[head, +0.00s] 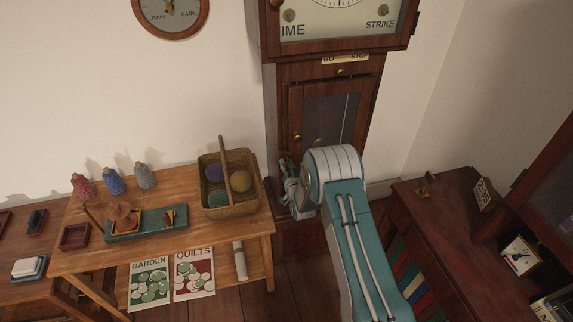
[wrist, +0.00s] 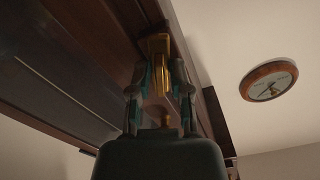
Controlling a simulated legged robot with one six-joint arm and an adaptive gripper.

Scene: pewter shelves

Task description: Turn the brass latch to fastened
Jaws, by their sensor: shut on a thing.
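The brass latch (wrist: 157,46) is on the dark wood of the tall clock (head: 281,110), in the upper middle of the wrist view. My gripper (wrist: 159,75) is shut on it, with one finger on each side. In the head view my gripper (head: 287,163) is at the clock's left edge, low beside the glazed door, and my arm partly hides it. The latch cannot be made out in the head view.
A wooden table (head: 262,222) at left holds a wicker basket (head: 232,211) with yarn balls, close to my gripper. A dark cabinet (head: 440,215) stands right of my arm. Another brass knob (head: 297,137) is on the clock door. A round dial (head: 171,12) hangs on the wall.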

